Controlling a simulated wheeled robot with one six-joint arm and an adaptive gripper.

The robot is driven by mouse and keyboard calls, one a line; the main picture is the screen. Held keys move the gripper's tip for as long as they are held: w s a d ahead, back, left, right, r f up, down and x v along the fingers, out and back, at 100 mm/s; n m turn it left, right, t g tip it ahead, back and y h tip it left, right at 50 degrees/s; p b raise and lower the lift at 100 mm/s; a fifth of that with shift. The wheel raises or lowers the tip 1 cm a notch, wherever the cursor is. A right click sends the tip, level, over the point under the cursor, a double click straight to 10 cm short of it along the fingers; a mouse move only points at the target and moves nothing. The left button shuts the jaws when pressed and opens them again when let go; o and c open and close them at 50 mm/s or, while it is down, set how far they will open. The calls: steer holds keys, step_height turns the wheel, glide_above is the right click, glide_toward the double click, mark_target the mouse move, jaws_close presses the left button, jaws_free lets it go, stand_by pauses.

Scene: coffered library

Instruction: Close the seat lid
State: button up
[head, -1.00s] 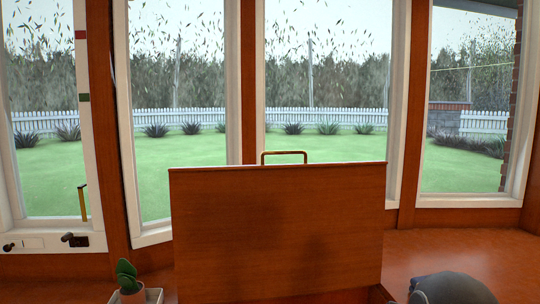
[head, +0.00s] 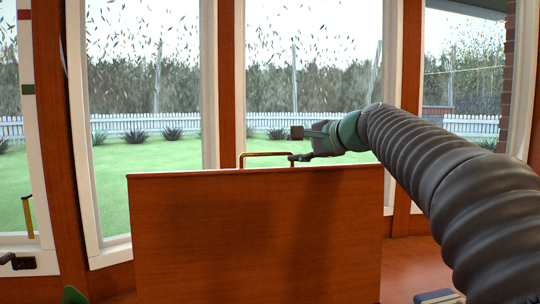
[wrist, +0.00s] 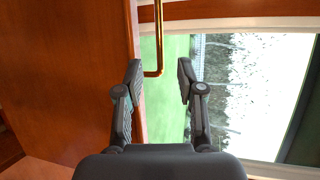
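The seat lid (head: 256,235) is a reddish-brown wooden panel standing raised, its broad face toward me in the head view. A brass bar handle (head: 266,154) shows above its top edge. My gripper (head: 299,145) is open at the right end of this handle. In the wrist view, my gripper (wrist: 159,72) has its two fingers apart, with the bent end of the brass handle (wrist: 160,40) between their tips, not clamped. The lid (wrist: 75,70) fills the left of that view, close beside the left finger. The seat opening is hidden.
Tall windows with white frames (head: 76,150) and brown posts (head: 231,90) stand behind the lid. A wooden surface (head: 405,268) lies to the right, with a blue-grey item (head: 438,297) at the bottom edge. A green plant tip (head: 73,295) shows at lower left.

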mark_target(270, 154)
steer(key=p+x, duration=0.1)
steer(key=x, duration=1.1)
steer(key=shift+s, duration=0.1)
jaws_close()
